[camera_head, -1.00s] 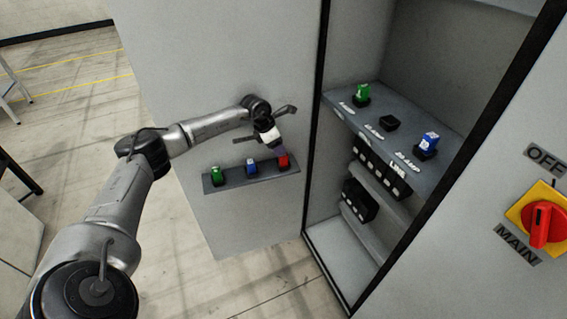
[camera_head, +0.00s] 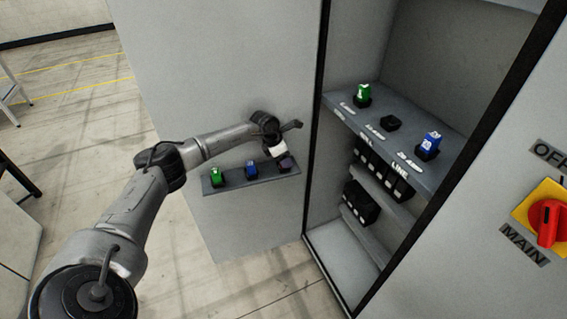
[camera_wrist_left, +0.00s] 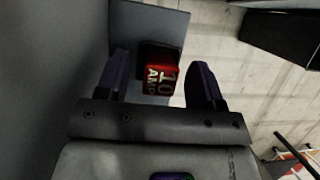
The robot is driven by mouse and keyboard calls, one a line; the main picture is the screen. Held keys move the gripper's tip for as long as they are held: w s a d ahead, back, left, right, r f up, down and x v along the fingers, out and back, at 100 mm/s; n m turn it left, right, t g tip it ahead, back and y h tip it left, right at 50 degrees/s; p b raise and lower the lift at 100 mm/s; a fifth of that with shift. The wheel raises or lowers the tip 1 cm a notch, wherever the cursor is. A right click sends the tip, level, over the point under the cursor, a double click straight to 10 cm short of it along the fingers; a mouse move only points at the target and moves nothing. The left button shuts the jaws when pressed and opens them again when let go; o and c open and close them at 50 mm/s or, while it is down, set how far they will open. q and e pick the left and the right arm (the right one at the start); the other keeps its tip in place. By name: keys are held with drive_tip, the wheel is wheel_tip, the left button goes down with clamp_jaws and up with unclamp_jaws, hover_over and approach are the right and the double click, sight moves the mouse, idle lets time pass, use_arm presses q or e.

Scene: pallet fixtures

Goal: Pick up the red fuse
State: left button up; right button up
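The red fuse (camera_wrist_left: 161,78), marked "10 AMP", stands in a dark socket at the end of a small grey shelf on the cabinet door. My left gripper (camera_wrist_left: 160,90) is open, with one finger on each side of the fuse in the left wrist view and a gap on both sides. In the head view my left gripper (camera_head: 284,160) is over the right end of the shelf (camera_head: 236,181) and hides the red fuse. My right gripper is not in view.
A green fuse (camera_head: 216,176) and a blue fuse (camera_head: 251,170) stand on the same shelf. Inside the cabinet, a ledge holds a green fuse (camera_head: 363,93), an empty socket (camera_head: 391,123) and a blue fuse (camera_head: 431,142). A red main switch (camera_head: 550,222) is at right.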

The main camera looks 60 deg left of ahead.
use_arm(q)
drive_tip(key=c, duration=1)
drive_tip(key=shift+r, duration=0.1)
